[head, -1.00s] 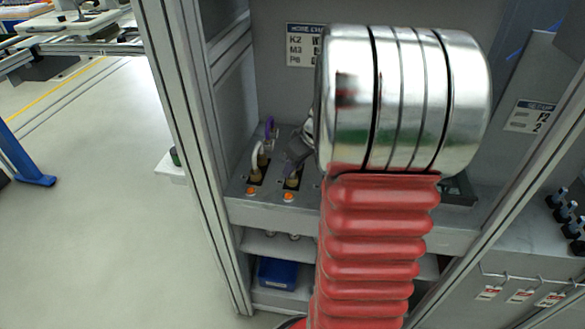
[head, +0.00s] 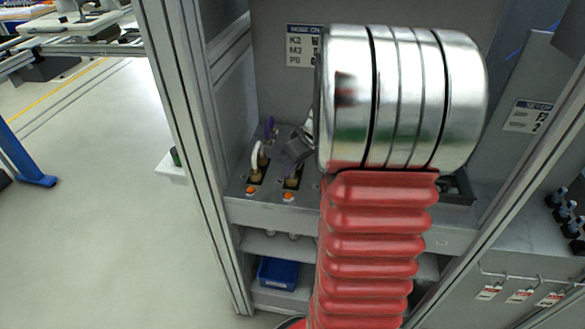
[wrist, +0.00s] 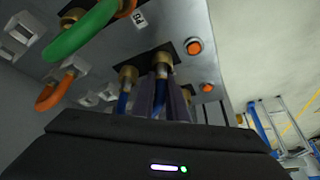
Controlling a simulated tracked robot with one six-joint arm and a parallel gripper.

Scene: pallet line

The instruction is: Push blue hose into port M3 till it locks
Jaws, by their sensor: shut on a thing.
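My gripper (wrist: 163,100) is shut on a blue hose (wrist: 160,98) in the wrist view, with a dark finger on each side of it. The hose's metal end meets a brass port (wrist: 162,60) on the grey panel; I cannot tell whether it is fully seated. No label reading M3 shows beside that port. In the head view, my gripper (head: 297,150) is over a brass port (head: 291,183) behind an orange lamp (head: 288,196). My arm hides much of the area there, and the blue hose does not show clearly.
A second blue hose (wrist: 123,103) stands close beside the held one. A green hose (wrist: 82,32) and an orange hose (wrist: 48,95) are nearby. A hose chart (head: 303,46) hangs on the back wall. A frame post (head: 185,150) stands left of the panel.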

